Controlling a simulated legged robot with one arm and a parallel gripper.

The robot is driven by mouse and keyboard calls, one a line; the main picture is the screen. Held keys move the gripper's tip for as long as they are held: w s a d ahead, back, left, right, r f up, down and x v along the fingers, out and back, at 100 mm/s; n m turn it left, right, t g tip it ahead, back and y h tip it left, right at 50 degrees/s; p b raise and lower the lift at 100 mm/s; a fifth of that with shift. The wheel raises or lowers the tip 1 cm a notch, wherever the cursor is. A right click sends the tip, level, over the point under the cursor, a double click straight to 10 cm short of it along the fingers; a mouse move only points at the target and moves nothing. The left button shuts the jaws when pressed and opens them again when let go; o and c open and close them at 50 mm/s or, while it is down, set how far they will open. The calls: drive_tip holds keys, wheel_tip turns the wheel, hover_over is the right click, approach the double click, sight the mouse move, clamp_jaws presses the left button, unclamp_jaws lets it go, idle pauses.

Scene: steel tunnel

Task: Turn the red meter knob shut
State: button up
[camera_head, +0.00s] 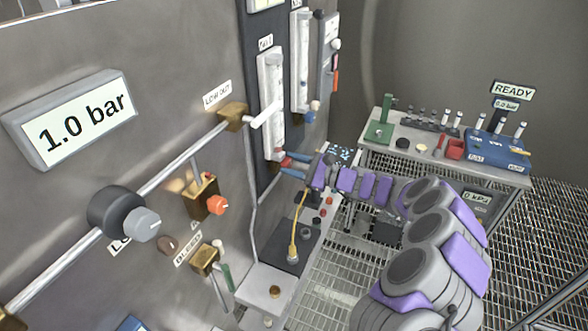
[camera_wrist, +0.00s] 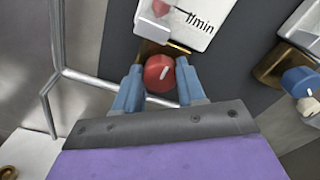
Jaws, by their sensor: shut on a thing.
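The red meter knob (camera_wrist: 158,74) sits at the bottom of a flow meter marked l/min (camera_wrist: 185,22) in the wrist view. In the head view the meter is the left white tube (camera_head: 271,95) on the dark panel. There my blue fingers reach the panel just below the tube, and the knob is partly hidden by them.
A second meter (camera_head: 300,60) stands to the right; its blue knob (camera_wrist: 299,80) is near my right finger. A pipe (camera_wrist: 56,60) runs on the left. The wall holds a 1.0 bar display (camera_head: 85,118), a grey knob (camera_head: 142,224) and an orange knob (camera_head: 218,205). A bench (camera_head: 480,170) stands behind.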

drive_tip(key=shift+w+r, duration=0.1)
drive_tip(key=shift+r, duration=0.1)
drive_tip(key=o, duration=1.1)
drive_tip(key=shift+a+f, duration=0.15)
drive_tip(key=shift+a, duration=0.1)
drive_tip(key=shift+c, duration=0.2)
drive_tip(key=p+v, duration=0.2)
drive_tip(key=v, duration=1.5)
drive_tip(key=shift+d+p, duration=0.2)
drive_tip(key=shift+p, duration=0.2)
